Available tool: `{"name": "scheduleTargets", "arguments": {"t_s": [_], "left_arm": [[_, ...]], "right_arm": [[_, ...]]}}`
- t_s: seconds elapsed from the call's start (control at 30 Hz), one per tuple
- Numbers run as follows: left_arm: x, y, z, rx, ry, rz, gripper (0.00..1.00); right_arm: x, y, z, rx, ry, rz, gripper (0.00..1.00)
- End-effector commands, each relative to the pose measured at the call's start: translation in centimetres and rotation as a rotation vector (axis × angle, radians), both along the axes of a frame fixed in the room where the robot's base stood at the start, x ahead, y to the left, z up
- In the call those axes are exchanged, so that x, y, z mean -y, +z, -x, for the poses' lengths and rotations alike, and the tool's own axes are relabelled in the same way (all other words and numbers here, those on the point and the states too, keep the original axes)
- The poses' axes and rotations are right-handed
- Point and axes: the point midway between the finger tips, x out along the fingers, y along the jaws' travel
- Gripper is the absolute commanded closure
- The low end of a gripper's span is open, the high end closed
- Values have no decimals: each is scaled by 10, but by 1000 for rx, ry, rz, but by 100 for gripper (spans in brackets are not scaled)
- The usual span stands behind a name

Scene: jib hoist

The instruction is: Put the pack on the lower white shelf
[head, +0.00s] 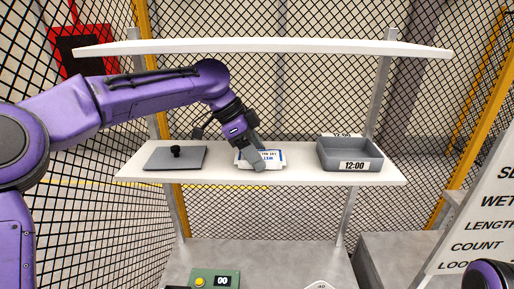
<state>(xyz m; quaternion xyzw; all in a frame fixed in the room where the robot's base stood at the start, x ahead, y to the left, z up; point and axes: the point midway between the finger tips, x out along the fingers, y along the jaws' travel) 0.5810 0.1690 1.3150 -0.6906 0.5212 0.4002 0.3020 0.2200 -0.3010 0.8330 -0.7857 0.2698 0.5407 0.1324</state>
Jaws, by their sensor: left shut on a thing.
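The pack (275,156), white with blue print, is at the middle of the lower white shelf (300,177). My left gripper (256,158) reaches down over the pack from the left and is shut on it. The gripper's fingers cover part of the pack. The pack looks level with the shelf top, but I cannot tell whether it touches the board. Of my right arm only a purple part shows at the bottom right corner; its gripper is out of view.
A grey lid with a black knob (174,158) lies left on the lower shelf. A grey bin labelled 12:00 (350,154) stands right. The upper white shelf (260,46) hangs above my arm. A green box with a yellow button (213,280) sits below, a sign (475,220) at right.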

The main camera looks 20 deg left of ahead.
Motion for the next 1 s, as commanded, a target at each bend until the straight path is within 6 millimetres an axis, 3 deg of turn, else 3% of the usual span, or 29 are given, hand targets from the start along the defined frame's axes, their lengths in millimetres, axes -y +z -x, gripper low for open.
{"name": "scheduleTargets", "arguments": {"t_s": [0.13, 0.17, 0.2, 0.23, 0.53, 0.63, 1.0], "left_arm": [[0, -3, 0, 0, 0, 1, 72], [0, -2, 0, 0, 0, 0, 27], [0, -2, 0, 0, 0, 0, 14], [0, -2, 0, 0, 0, 0, 11], [0, 1, 0, 1, 0, 1, 11], [-6, 8, 1, 4, 2, 3, 11], [-97, 8, 28, 2, 3, 4, 11]], "right_arm": [[0, -1, 0, 0, 0, 0, 57], [0, -1, 0, 0, 0, 0, 57], [0, -1, 0, 0, 0, 0, 57], [0, -1, 0, 0, 0, 0, 57], [0, -1, 0, 0, 0, 0, 57], [0, -12, 0, 0, 0, 0, 57], [0, -37, 0, 0, 0, 0, 57]]}}
